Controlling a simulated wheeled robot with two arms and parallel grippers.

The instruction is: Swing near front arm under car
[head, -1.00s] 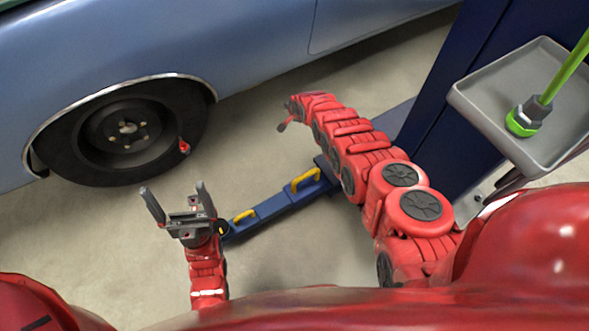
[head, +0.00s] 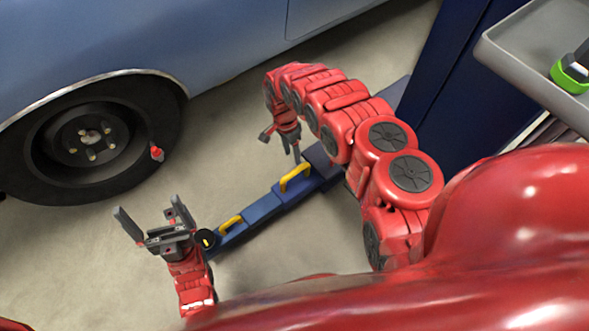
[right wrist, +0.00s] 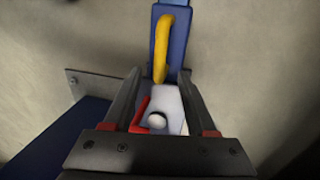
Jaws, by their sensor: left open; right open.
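The near front arm (head: 262,209) is a blue lift arm on the floor, running from the blue post toward the front wheel. It bears a larger yellow handle (head: 296,177), a smaller yellow handle (head: 230,224) and a round black pad (head: 205,239) at its outer end. My right gripper (head: 284,147) points down just above and behind the larger handle. In the right wrist view its fingers (right wrist: 160,82) are open, with a yellow handle (right wrist: 163,48) ahead of them, apart from it. My left gripper (head: 148,207) is open and empty, beside the pad.
The blue car (head: 215,45) stands at the upper left, its front wheel (head: 88,143) on the left. The blue post (head: 440,85) and a grey tray (head: 540,45) are on the right. Bare floor (head: 225,150) lies between the lift arm and the car.

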